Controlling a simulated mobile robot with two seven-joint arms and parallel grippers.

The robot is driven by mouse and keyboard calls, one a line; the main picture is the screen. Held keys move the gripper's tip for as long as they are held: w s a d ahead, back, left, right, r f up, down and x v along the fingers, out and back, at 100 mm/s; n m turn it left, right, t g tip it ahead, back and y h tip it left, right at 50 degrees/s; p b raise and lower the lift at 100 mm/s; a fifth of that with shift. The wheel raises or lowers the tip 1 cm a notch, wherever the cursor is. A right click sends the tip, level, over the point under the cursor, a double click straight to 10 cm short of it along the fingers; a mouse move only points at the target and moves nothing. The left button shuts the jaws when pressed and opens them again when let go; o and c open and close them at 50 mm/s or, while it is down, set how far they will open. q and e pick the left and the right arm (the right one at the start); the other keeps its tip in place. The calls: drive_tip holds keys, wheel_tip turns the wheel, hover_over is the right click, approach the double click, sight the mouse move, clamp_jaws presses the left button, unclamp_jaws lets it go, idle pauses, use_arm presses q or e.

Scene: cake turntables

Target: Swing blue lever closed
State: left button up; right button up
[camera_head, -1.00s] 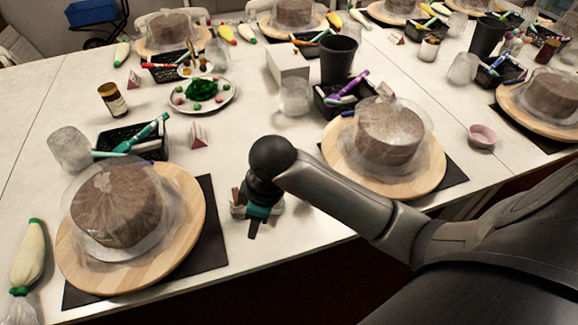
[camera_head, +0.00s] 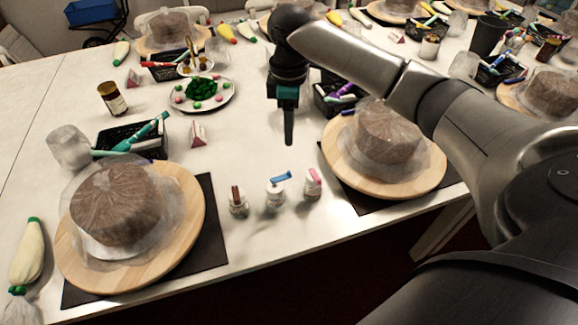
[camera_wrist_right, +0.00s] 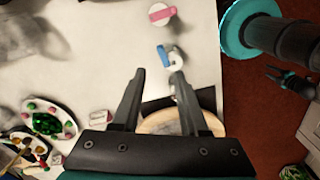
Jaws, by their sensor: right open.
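The blue lever (camera_head: 281,177) sits on top of a small white jar (camera_head: 275,197) near the table's front edge, its arm slanting up to the right. The blue lever (camera_wrist_right: 163,55) also shows in the right wrist view, sticking out sideways from its jar just beyond my fingertips. My right gripper (camera_head: 289,137) points down over the table behind the jars, apart from them. In the wrist view its two fingers (camera_wrist_right: 158,80) stand apart with nothing gripped. A dark, prong-like part (camera_wrist_right: 289,80) over the floor may be my left gripper; its jaws are unclear.
A jar with a brown lever (camera_head: 237,203) stands left of the blue one, and one with a pink lever (camera_head: 313,184) stands right. Wooden turntables with wrapped cakes flank them, left (camera_head: 180,255) and right (camera_head: 425,178).

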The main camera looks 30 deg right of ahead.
sight(289, 172)
wheel_tip(289, 172, down, 13)
drive_tip(key=b, duration=0.2)
drive_tip(key=shift+w+b, duration=0.1)
drive_tip(key=shift+b, duration=0.3)
drive_tip(key=shift+c, duration=0.2)
clamp_jaws()
